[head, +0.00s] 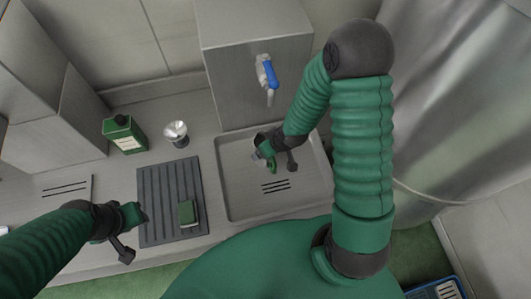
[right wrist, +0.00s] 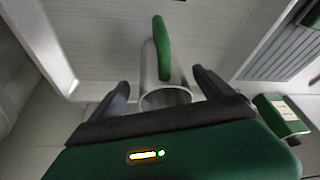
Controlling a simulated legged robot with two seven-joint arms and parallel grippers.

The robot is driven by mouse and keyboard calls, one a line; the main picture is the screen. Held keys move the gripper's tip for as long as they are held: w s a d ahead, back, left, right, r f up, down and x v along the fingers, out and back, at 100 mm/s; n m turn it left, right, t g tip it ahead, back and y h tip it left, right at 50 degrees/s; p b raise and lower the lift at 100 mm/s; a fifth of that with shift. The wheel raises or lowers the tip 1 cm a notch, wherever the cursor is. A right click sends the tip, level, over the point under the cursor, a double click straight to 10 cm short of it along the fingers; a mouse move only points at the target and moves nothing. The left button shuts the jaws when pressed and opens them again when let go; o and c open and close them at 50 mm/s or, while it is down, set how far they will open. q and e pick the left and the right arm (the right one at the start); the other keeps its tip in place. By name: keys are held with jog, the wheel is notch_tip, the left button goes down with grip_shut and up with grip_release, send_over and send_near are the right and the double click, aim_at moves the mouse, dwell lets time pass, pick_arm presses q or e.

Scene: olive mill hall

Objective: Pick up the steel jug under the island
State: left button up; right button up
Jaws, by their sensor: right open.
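The steel jug (right wrist: 161,75) with a green handle is in the sink basin (head: 240,203), partly hidden by my right gripper in the head view. Its green handle (head: 271,165) shows below the gripper there. My right gripper (head: 277,157) is open, and in the right wrist view its two fingers stand on either side of the jug, with the jug's round rim facing the palm. I cannot tell whether the fingers touch it. My left gripper (head: 134,226) is empty over the left edge of the ribbed mat; its jaw opening is unclear.
A grey box with a blue-handled tap (head: 268,77) stands behind the basin. Left of the basin are a dark ribbed mat (head: 160,186) with a green block (head: 187,213), a small steel cup (head: 176,132) and a green can (head: 125,134).

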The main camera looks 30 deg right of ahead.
jog(key=f, duration=0.1)
jog(key=f+p, duration=0.1)
jog(key=f, duration=0.1)
jog(key=shift+w+a+f+p, duration=0.1)
jog(key=shift+w+f+p, duration=0.15)
jog(key=shift+f+p, duration=0.1)
jog(key=shift+w+f, duration=0.1)
jog(key=shift+f, duration=0.25)
jog(key=shift+w+f, duration=0.15)
jog(key=shift+w, duration=0.05)
jog(key=shift+w+a+f, duration=0.1)
jog(key=shift+w, duration=0.1)
jog(key=shift+c, duration=1.8)
jog(key=shift+s, duration=0.15)
jog(key=c, duration=1.2)
jog(key=shift+c, duration=0.3)
pick_arm(q)
jog(key=shift+v, duration=1.05)
jog(key=shift+d, duration=0.15)
